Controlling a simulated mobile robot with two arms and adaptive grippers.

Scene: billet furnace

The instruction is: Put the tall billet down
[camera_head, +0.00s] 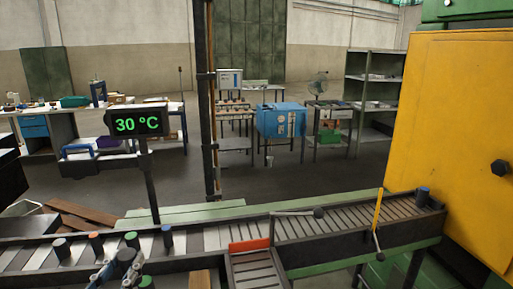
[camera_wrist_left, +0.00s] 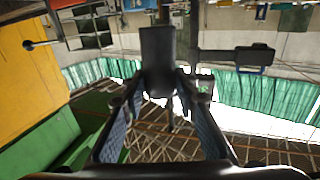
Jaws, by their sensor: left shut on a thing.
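My left gripper (camera_wrist_left: 165,85) is shut on the tall billet (camera_wrist_left: 158,60), a dark cylinder standing between its two fingers in the left wrist view. In the head view my left gripper (camera_head: 118,266) is at the bottom left, over the near side of the roller conveyor (camera_head: 345,218). The held billet's lower end and any contact with a surface are hidden there. Billets with an orange top (camera_head: 96,244), a green top (camera_head: 132,240) and a blue top (camera_head: 167,237) stand in a row behind the gripper, beside a dark one (camera_head: 62,248). My right gripper is not in view.
Another blue-topped billet (camera_head: 422,197) stands at the conveyor's right end by the yellow furnace (camera_head: 450,130). A display (camera_head: 138,121) reading 30 °C stands behind the conveyor. An orange bar (camera_head: 249,245) crosses a side branch. The conveyor's middle is clear.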

